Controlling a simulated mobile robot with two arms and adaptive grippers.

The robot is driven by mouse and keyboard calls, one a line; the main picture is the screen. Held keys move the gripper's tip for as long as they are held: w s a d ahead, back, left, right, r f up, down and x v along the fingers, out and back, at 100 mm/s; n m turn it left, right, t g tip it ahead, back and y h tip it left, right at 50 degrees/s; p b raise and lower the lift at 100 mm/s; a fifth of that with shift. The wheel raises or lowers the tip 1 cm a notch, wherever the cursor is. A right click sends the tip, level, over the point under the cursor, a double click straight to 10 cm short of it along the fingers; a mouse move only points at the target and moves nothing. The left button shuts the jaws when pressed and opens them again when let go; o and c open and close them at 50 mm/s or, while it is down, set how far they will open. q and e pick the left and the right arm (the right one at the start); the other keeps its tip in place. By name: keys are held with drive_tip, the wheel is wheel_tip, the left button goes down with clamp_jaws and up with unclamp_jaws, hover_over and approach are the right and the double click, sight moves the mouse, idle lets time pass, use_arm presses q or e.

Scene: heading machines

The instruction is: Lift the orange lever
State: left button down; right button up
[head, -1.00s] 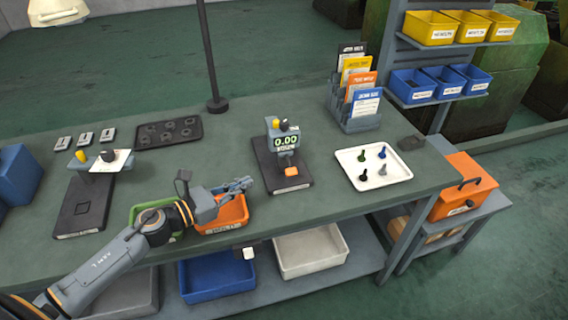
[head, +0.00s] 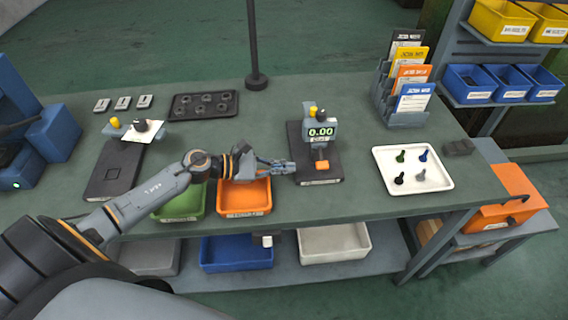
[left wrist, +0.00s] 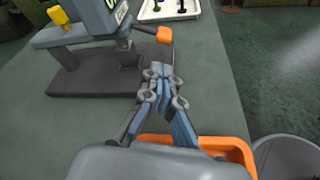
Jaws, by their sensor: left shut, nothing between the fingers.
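The orange lever (head: 321,166) sticks out at the front of a grey gauge (head: 320,132) that reads 0.00 and stands on a dark base plate. The left wrist view shows the lever's orange tip (left wrist: 164,35) on a grey rod, just beyond my fingertips. My left gripper (head: 291,167) is shut and empty, a little left of the lever and apart from it. In the left wrist view its fingers (left wrist: 160,72) are together, pointing toward the lever. My right gripper does not show.
An orange bin (head: 222,212) and a green bin (head: 168,218) sit at the bench's front edge under my left arm. A white tray (head: 445,182) with several small parts stands right of the gauge, with a card rack (head: 405,119) behind. Bare bench lies between gauge and tray.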

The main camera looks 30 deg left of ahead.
sight(321, 157)
use_arm(q)
drive_tip(key=p+x, duration=0.1)
drive_tip(key=x, duration=0.5)
drive_tip(key=shift+r+p, duration=0.15)
drive_tip(key=shift+p, duration=0.25)
drive_tip(key=shift+w+d, duration=0.2)
drive_tip(key=shift+d, duration=0.05)
drive_tip(key=shift+w+d+f, duration=0.15)
drive_tip(key=shift+f, duration=0.1)
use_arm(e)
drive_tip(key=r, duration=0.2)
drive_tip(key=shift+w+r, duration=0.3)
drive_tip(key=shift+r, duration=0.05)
